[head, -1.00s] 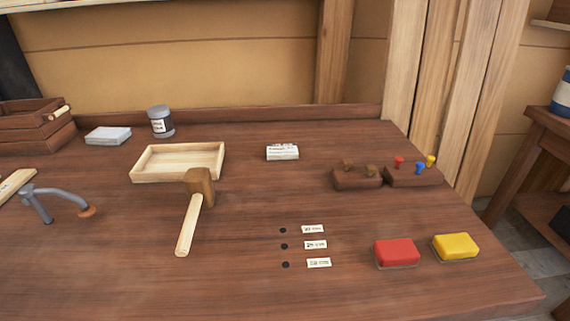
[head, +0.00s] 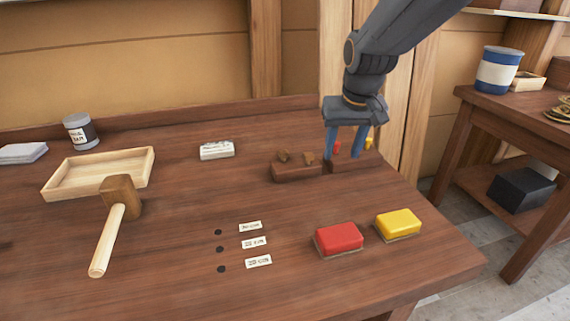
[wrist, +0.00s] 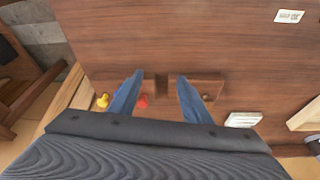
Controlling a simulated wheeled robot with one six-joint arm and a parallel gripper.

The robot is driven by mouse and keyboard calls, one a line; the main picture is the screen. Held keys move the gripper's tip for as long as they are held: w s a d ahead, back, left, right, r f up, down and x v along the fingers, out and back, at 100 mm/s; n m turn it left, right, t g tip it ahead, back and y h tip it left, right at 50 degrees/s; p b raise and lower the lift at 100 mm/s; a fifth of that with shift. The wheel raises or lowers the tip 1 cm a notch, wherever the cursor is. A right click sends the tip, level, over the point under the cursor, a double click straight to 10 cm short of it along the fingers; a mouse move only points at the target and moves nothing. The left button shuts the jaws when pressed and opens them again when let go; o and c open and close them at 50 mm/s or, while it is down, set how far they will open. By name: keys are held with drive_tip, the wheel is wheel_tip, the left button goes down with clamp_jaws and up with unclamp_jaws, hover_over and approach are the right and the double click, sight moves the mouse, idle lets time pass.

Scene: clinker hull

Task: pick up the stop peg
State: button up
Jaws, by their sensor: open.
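Two dark wooden blocks stand near the table's right rear edge. The left block (head: 297,173) holds two brown pegs (head: 283,156); one brown peg also shows in the wrist view (wrist: 207,97). The right block (head: 343,166) holds a red peg (head: 337,147) and a yellow peg (head: 369,143); the red peg (wrist: 143,101) and yellow peg (wrist: 103,100) show in the wrist view. A blue peg is hidden now, and I cannot tell which peg is the stop peg.
A red box (head: 339,237) and a yellow box (head: 398,222) lie at the front right. A mallet (head: 115,220), a shallow tray (head: 62,184), a jar (head: 80,130) and a white packet (head: 217,150) are further left.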

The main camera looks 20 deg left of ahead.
drive_tip(key=n+y+b, duration=0.1)
drive_tip(key=n, duration=0.1)
approach(284, 153)
drive_tip(key=shift+p+x, duration=1.15)
drive_tip(key=shift+x, duration=3)
drive_tip(key=shift+w, duration=0.1)
drive_tip(key=shift+c, duration=0.2)
clamp_jaws()
